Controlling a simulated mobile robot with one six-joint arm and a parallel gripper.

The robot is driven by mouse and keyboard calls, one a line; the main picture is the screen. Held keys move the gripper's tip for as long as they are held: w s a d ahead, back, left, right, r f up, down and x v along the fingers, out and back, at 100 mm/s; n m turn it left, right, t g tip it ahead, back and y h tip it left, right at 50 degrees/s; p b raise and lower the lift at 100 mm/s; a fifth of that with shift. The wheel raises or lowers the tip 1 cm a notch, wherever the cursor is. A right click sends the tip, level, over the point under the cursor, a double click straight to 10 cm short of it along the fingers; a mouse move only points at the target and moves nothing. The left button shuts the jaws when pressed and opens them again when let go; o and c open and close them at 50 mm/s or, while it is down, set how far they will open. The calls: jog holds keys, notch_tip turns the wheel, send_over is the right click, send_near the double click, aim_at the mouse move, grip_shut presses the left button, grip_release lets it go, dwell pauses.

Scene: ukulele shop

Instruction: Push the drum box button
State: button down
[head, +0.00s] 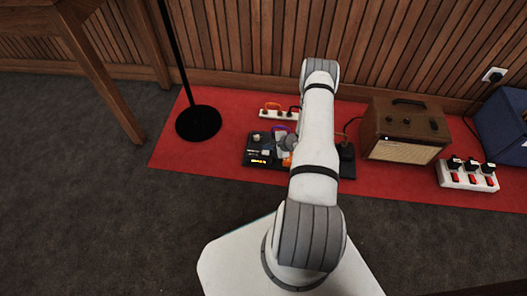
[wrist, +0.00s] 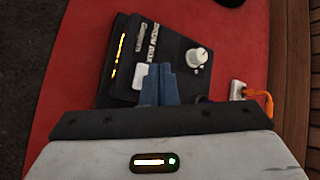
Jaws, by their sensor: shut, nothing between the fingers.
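The drum box is a black unit (head: 258,155) with lit amber marks, on the red mat left of my arm in the head view. In the wrist view the drum box (wrist: 120,88) fills the upper middle, with white lettering, an amber light strip, a white button (wrist: 140,77) and a silver knob (wrist: 197,57). My gripper (wrist: 161,72) is shut and empty, its blue fingertips just right of the white button. I cannot tell whether they touch the box. In the head view my arm hides part of the unit.
A brown amplifier (head: 405,132) and a white power strip (head: 468,178) stand to the right on the red mat (head: 390,185). Another strip (head: 279,115) with an orange plug lies behind the box. A black stand base (head: 198,123) is at left. The wood-slat wall (head: 240,50) closes the back.

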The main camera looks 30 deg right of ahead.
aim_at(268, 153)
notch_tip(268, 153, up, 6)
jog(key=p, duration=0.3)
jog(key=shift+f, duration=0.25)
